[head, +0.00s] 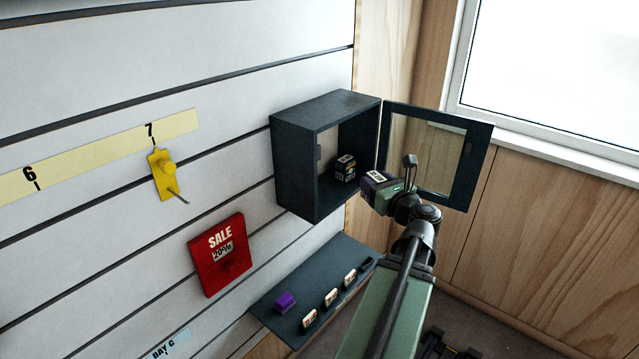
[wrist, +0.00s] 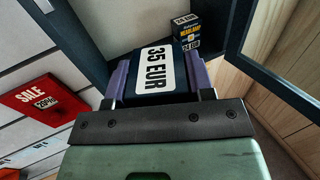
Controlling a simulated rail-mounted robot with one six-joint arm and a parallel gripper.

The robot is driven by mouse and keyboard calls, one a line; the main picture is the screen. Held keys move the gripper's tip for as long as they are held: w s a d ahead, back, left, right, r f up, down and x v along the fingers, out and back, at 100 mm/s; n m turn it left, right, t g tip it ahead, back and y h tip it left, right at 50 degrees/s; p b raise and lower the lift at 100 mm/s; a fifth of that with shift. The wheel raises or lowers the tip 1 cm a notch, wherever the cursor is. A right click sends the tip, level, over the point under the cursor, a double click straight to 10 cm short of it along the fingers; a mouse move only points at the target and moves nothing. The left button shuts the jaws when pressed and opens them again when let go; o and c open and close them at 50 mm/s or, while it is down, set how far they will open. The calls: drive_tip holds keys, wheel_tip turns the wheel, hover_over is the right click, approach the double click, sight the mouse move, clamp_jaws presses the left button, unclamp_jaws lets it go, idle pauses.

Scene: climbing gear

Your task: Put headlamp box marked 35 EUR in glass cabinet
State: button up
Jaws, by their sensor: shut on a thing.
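The headlamp box marked 35 EUR (wrist: 152,72) is dark blue with a white price label. My gripper (wrist: 160,85) has its purple fingers shut on the box's two sides. In the head view my gripper (head: 375,187) holds the box at the open front of the glass cabinet (head: 297,165). The cabinet is dark, wall-mounted, and its glass door (head: 481,165) stands swung open to the right. Another small headlamp box (head: 346,168) stands inside on the cabinet floor; in the wrist view its label reads 24 EUR (wrist: 186,36).
A red SALE sign (head: 216,254) hangs on the slatted wall left of the cabinet. A dark shelf (head: 290,322) below holds a purple item (head: 285,302) and several small tags. The cabinet floor left of the 24 EUR box looks clear.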

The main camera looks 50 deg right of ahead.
drive_tip(key=w+f+b, duration=0.1)
drive_tip(key=w, duration=0.4)
drive_tip(key=w+f+b, duration=0.1)
drive_tip(key=w, duration=0.5)
drive_tip(key=w+d+f+b, duration=0.1)
drive_tip(key=w, duration=0.5)
drive_tip(key=shift+w+d+f, duration=0.1)
drive_tip(key=shift+w, duration=0.05)
wheel_tip(320, 180, down, 4)
drive_tip(key=b, duration=0.4)
drive_tip(key=shift+f, duration=0.1)
drive_tip(key=shift+w, duration=0.2)
drive_tip(key=shift+r, duration=0.2)
drive_tip(key=shift+f, duration=0.15)
drive_tip(key=o, duration=1)
